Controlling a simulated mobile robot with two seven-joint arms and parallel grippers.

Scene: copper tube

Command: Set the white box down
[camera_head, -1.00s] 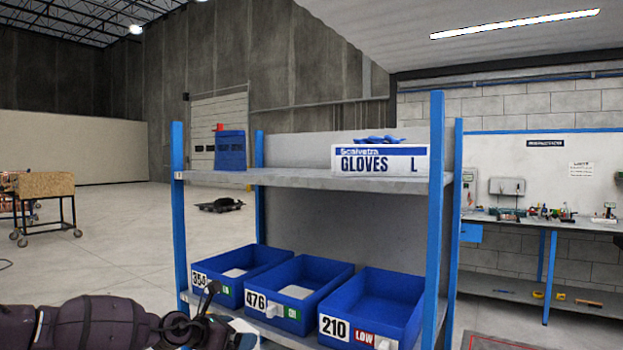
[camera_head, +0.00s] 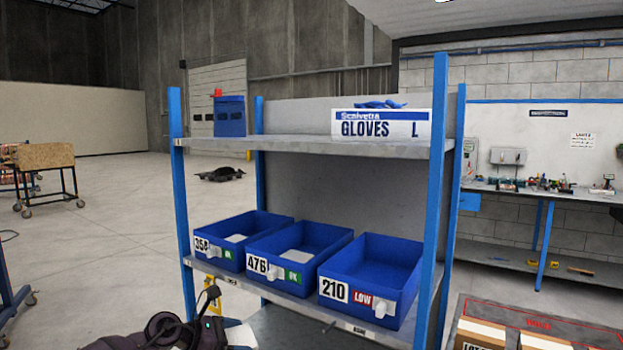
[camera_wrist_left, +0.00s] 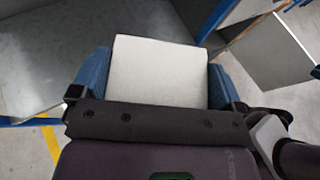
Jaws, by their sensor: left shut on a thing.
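The white box (camera_wrist_left: 160,75) is a pale, flat-faced block in the left wrist view. It sits between the two blue fingers of my left gripper (camera_wrist_left: 158,62), which is shut on it. In the head view my left gripper (camera_head: 212,333) is at the bottom edge, in front of the blue shelving unit. A small white patch (camera_head: 241,336) beside it looks like part of the box; the rest is hidden or cut off. I cannot tell whether the box touches any surface. My right gripper is not in view.
The shelving unit (camera_head: 440,150) holds several blue bins (camera_head: 370,270) on its middle shelf and a glove box (camera_head: 381,125) on top. A lower grey shelf (camera_head: 285,330) shows below. Cardboard boxes (camera_head: 480,335) stand at the bottom right. Open floor (camera_head: 110,225) lies left.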

